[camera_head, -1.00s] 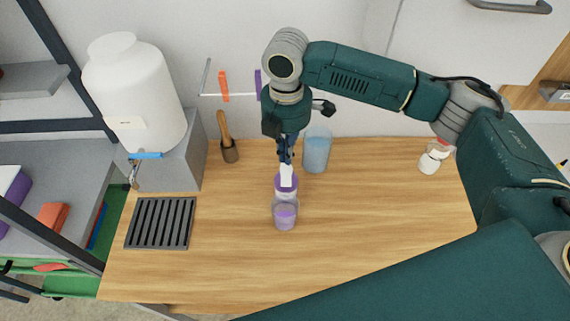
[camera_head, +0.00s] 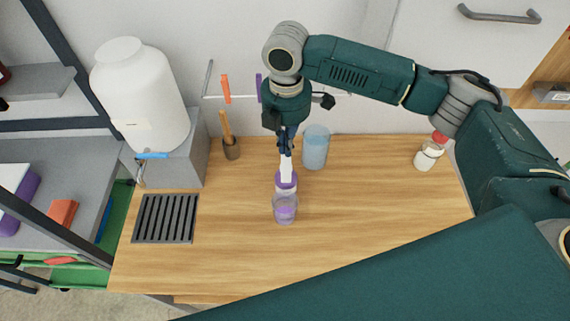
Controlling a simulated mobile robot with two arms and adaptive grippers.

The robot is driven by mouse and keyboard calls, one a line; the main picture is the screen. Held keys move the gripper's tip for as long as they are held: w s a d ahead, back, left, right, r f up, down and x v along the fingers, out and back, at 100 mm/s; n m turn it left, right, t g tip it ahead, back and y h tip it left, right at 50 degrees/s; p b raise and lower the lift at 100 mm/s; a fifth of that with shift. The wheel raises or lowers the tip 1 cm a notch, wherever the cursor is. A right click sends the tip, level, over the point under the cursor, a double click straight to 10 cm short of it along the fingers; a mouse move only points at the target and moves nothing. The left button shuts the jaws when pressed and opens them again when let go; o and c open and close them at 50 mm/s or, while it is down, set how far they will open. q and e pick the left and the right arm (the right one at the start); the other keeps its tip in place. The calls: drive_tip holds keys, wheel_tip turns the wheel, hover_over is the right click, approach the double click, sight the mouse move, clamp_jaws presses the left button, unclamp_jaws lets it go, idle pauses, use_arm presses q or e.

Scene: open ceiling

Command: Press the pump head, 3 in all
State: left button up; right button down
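A pump bottle with a white pump head (camera_head: 286,174) and a purple collar (camera_head: 286,185) stands near the middle of the wooden table. A clear cup with purple content (camera_head: 285,210) stands right in front of it. My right gripper (camera_head: 286,151) points down directly above the pump head, with its fingertips at or touching the top of it. The fingers look close together, but they are small and dark, so I cannot tell whether they are fully shut. My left gripper is not in view.
A blue cup (camera_head: 315,148) stands behind and to the right of the bottle. A white dispenser with a tap (camera_head: 140,95), a dark drain grate (camera_head: 166,218) and a wooden-handled tool in a holder (camera_head: 230,145) are at left. A red-capped bottle (camera_head: 427,156) is at right. The front table is clear.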

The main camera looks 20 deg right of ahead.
drive_tip(key=shift+f, duration=0.1)
idle(0.3)
drive_tip(key=shift+f, duration=1.8)
drive_tip(key=shift+r+p, duration=1.15)
drive_tip(key=shift+p, duration=0.05)
drive_tip(key=shift+r, duration=0.75)
drive_tip(key=shift+r, duration=0.15)
